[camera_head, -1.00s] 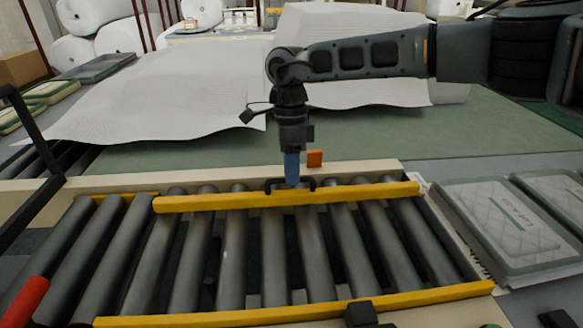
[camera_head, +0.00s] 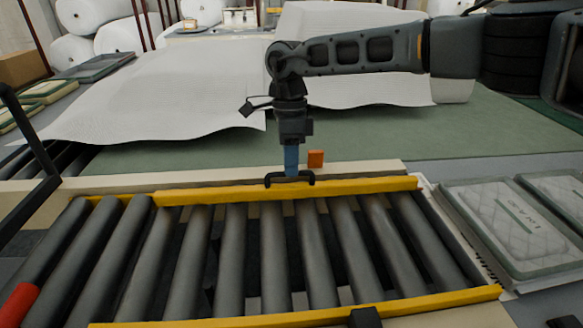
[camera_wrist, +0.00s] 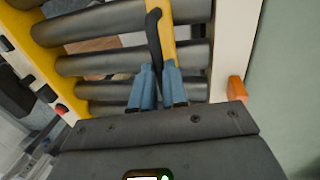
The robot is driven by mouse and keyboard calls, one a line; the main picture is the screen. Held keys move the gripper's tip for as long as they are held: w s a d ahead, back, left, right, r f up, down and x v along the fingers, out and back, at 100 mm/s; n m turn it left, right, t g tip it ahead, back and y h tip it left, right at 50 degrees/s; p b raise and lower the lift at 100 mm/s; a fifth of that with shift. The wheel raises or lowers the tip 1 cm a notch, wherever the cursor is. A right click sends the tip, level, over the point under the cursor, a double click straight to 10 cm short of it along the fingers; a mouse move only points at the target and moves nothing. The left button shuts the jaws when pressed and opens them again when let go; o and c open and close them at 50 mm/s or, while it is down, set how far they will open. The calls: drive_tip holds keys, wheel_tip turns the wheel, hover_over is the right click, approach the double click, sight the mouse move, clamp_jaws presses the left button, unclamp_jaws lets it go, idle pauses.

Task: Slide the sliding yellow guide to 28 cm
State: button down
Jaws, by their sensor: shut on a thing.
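The sliding yellow guide (camera_head: 355,187) is a long bar lying across the far ends of the grey rollers, close to the beige frame edge. A black bracket handle (camera_head: 290,178) stands on it. My gripper (camera_head: 291,174) points down and is shut on this handle. In the wrist view, the blue fingertips (camera_wrist: 157,88) sit either side of the black handle (camera_wrist: 153,30), with the yellow guide (camera_wrist: 166,45) beside it. The part of the handle between the fingers is partly hidden. I can read no centimetre scale in either view.
Another yellow rail (camera_head: 300,308) runs along the near side of the rollers. An orange block (camera_head: 315,158) stands on the far frame, just right of my gripper. Quilted packs in trays (camera_head: 508,222) lie at the right. White wadding (camera_head: 160,95) covers the green table behind.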

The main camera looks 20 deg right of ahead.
drive_tip(key=shift+w+d, duration=0.2)
drive_tip(key=shift+w, duration=0.4)
drive_tip(key=c, duration=1.1)
unclamp_jaws()
drive_tip(key=shift+c, duration=0.2)
wheel_tip(320, 180, up, 8)
drive_tip(key=w+b, duration=0.1)
drive_tip(key=shift+w+d+f, duration=0.15)
drive_tip(key=shift+w+d, duration=0.1)
